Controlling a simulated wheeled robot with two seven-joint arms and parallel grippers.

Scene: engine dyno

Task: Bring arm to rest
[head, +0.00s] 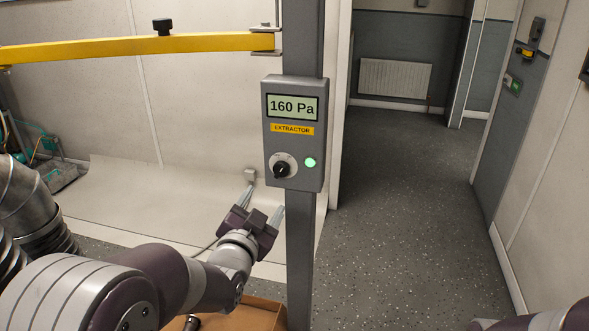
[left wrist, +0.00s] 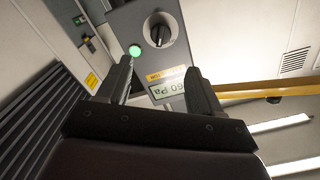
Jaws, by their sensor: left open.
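My left arm (head: 170,275) reaches in from the lower left in the head view. Its left gripper (head: 265,200) is open and empty, just below and left of the grey extractor control box (head: 293,150). The box has a display (head: 292,107) reading 160 Pa, a black knob (head: 282,169) and a lit green light (head: 310,162). In the left wrist view the open fingers (left wrist: 160,85) frame the box, with the knob (left wrist: 160,30) and green light (left wrist: 135,50) beyond the fingertips. The gripper appears apart from the box. My right gripper is not in view.
The box hangs on a grey post (head: 301,240). A yellow boom (head: 140,47) extends left from the post. A ribbed metal duct (head: 30,205) stands at the left. A brown box (head: 240,315) lies below the arm. The speckled floor (head: 410,200) at right is clear.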

